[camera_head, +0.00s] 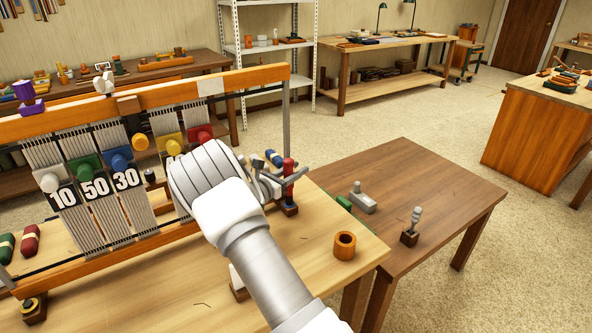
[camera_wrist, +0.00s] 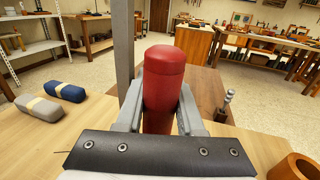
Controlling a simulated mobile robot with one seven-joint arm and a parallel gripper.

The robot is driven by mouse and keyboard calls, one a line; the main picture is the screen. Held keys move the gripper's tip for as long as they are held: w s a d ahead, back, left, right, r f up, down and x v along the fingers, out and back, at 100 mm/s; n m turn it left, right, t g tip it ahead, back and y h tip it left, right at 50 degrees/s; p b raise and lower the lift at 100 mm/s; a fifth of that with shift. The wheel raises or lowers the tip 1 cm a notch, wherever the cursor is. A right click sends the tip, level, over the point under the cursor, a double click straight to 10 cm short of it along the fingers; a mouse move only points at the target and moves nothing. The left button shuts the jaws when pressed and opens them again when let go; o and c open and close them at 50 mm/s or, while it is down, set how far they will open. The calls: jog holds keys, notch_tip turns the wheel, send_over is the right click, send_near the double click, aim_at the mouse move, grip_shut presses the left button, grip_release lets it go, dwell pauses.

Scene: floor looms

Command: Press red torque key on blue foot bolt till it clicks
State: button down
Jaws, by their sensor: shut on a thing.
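The red torque key (camera_head: 289,170) stands upright on the light wooden table, right of the loom. In the wrist view its rounded red handle (camera_wrist: 164,75) sits between the two grey fingers. My gripper (camera_head: 285,183) is shut on this handle. The key's lower end is at a small dark wooden block (camera_head: 290,210); I cannot tell whether it is seated in it or just above. I cannot make out the blue foot bolt in either view; my arm covers part of the loom's base. A yellow-and-black foot fitting (camera_head: 30,306) shows at the loom's left end.
The loom frame (camera_head: 240,78) with numbered, coloured weights stands left of my arm. Blue and grey bundles (camera_wrist: 64,91) lie left of the key. An orange ring (camera_head: 344,245) lies near the table's right corner. A grey-handled tool (camera_head: 412,225) stands on the brown table.

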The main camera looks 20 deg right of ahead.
notch_tip(320, 180, up, 6)
jog(key=p, duration=0.3)
jog(key=shift+f, duration=0.1)
jog(key=shift+s, duration=0.1)
dwell(0.6)
